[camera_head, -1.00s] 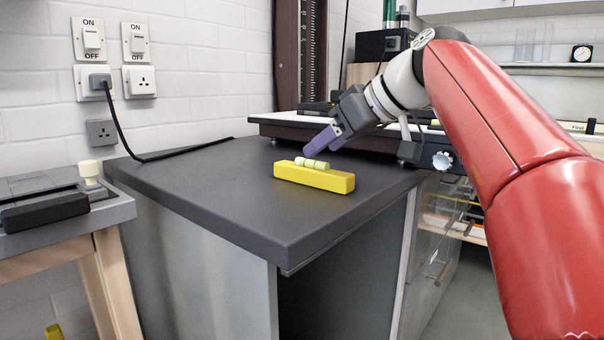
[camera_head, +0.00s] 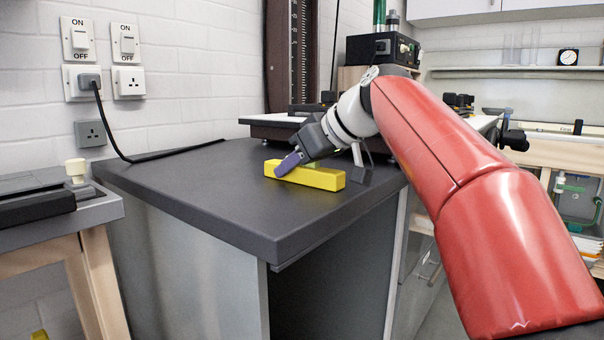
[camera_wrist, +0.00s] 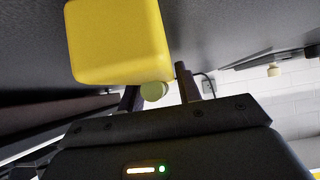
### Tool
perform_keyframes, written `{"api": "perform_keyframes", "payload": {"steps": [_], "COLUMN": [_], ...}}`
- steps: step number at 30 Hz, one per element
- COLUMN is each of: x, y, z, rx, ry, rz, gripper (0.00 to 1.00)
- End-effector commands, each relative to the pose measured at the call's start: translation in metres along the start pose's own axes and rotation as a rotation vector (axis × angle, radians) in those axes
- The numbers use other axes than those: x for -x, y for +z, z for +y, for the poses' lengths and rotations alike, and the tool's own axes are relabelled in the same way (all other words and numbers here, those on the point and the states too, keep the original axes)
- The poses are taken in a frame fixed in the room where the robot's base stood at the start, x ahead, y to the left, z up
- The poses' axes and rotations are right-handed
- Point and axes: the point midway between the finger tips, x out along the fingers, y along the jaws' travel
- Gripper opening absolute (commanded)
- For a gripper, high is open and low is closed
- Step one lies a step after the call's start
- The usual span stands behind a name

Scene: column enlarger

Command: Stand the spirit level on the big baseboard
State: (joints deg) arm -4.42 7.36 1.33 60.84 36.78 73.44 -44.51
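The spirit level is a yellow block (camera_head: 318,178) with a pale green vial on top, lying on the dark worktop. My gripper (camera_head: 288,164), with purple fingers, is down at the level's top. In the wrist view the yellow block (camera_wrist: 118,42) is close, with the round end of the vial (camera_wrist: 154,91) between my two fingers (camera_wrist: 160,92). The fingers stand apart, with a small gap beside the vial; firm contact is not visible. The big baseboard (camera_head: 262,122), pale with a dark edge, is behind my gripper, partly hidden by my arm.
A dark column (camera_head: 291,55) rises at the back by the wall. A black cable (camera_head: 112,135) runs from the socket onto the worktop (camera_head: 190,195). The worktop's front and left are clear. A lower bench (camera_head: 98,208) stands at the left.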

Motion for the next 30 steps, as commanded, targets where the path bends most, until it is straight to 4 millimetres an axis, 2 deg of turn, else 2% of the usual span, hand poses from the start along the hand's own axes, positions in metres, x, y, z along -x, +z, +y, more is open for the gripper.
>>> {"api": "perform_keyframes", "payload": {"steps": [1, 7, 14, 19, 30], "x": [0.0, 0.0, 0.001, 0.008, 0.051], "y": [0.0, 0.0, -0.001, -0.01, -0.067], "z": [0.0, 0.0, 0.0, 0.0, 0.001], "rx": [0.0, 0.0, 0.001, 0.003, 0.001], "ry": [0.0, 0.0, 0.001, 0.001, 0.002], "rz": [0.0, 0.0, 0.001, 0.002, 0.002], "gripper": [0.27, 0.01, 0.0, 0.0, 0.0]}}
